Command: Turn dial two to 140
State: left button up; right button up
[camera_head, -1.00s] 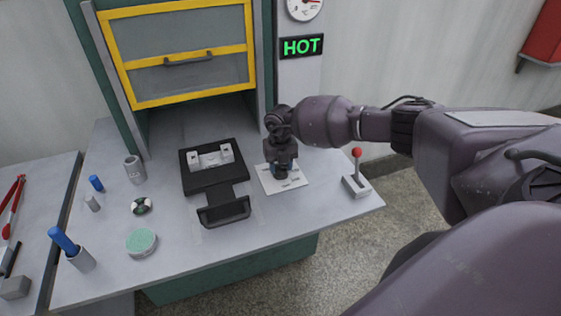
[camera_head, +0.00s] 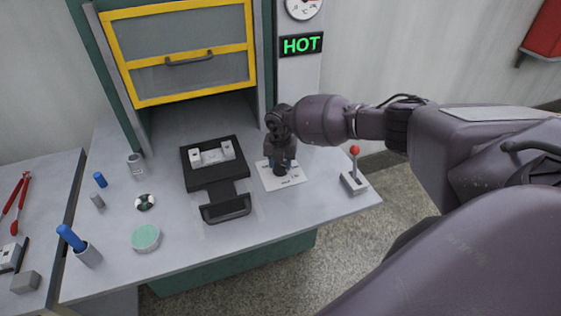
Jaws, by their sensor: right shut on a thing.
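A flat white dial plate (camera_head: 292,179) with small dark markings lies on the grey bench top, right of the middle. A dark knob (camera_head: 281,171) stands on it, mostly covered by my gripper. My right gripper (camera_head: 281,165) points down over the plate, and its fingers are shut on the knob. The dial's reading is too small to make out. My left gripper is out of view.
A black fixture (camera_head: 225,213) with a handle sits left of the dial. A red-tipped lever (camera_head: 355,182) stands right of it. A yellow-framed cabinet door (camera_head: 180,77) and a green HOT sign (camera_head: 302,45) are behind. Small parts lie at left.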

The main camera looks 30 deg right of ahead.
aim_at(281, 164)
jog(key=shift+w, duration=0.1)
jog(key=o, duration=0.9)
jog(key=shift+o, duration=0.2)
jog(key=shift+r, duration=0.1)
notch_tip(281, 164, up, 11)
jog(key=shift+f, duration=0.2)
